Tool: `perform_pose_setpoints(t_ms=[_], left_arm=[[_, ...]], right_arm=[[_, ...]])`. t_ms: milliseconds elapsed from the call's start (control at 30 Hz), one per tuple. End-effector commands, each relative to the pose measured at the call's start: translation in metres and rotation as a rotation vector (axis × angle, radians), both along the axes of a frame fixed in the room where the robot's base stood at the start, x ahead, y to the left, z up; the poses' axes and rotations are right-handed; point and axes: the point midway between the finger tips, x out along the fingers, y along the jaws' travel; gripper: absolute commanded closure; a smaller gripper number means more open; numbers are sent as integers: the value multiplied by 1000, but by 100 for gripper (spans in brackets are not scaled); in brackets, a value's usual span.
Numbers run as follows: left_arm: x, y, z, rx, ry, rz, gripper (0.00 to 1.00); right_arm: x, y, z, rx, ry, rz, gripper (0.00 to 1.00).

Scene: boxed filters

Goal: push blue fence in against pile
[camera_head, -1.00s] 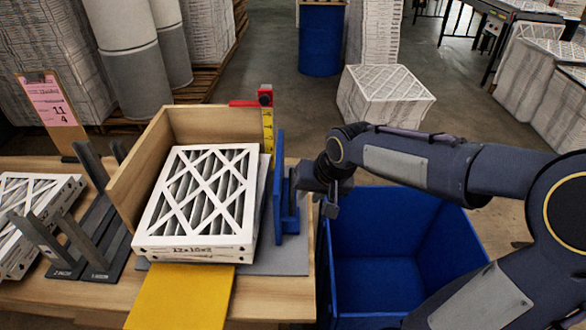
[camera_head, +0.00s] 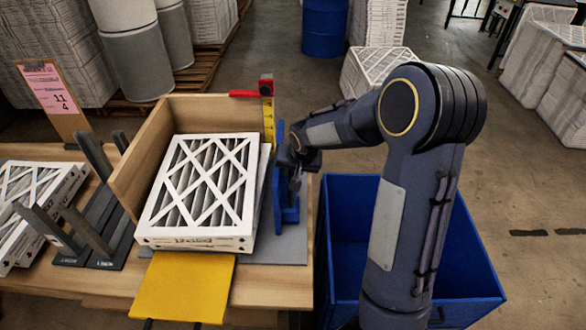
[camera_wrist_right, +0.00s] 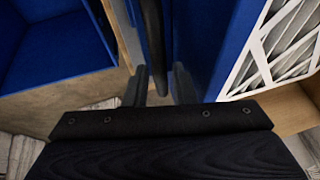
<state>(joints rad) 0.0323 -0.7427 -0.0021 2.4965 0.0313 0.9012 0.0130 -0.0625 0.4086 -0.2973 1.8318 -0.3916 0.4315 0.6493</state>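The pile of white pleated filters (camera_head: 200,190) sits on the grey mat at the wooden table, against a wooden wall on its left. A lower filter juts out slightly on the right. The blue fence (camera_head: 279,190) stands upright right of the pile, with a narrow gap seeming to remain at the near end. My right gripper (camera_head: 294,172) is at the fence's outer side. In the right wrist view its two fingers (camera_wrist_right: 159,86) are apart, either side of a dark blue upright bar beside the fence's blue plate (camera_wrist_right: 205,45); I cannot tell whether they press on it. My left gripper is out of view.
A blue bin (camera_head: 455,265) stands on the floor right of the table, below my right arm. A yellow sheet (camera_head: 185,288) lies before the pile. A red-topped yellow ruler (camera_head: 268,120) stands behind. Dark uprights (camera_head: 90,225) and another filter pile (camera_head: 30,205) are at left.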

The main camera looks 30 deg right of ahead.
Motion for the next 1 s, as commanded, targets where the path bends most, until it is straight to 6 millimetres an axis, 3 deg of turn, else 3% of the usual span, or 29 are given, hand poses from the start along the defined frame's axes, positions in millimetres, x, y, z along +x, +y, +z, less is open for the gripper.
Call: perform_pose_setpoints(t_ms=[167,367,633,1000], left_arm=[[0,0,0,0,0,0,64],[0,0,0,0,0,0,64],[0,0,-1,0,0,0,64],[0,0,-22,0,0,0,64]], right_arm=[[0,0,0,0,0,0,77],[0,0,0,0,0,0,100],[1,1,0,1,0,1,100],[37,61,-2,0,-1,7,100]])
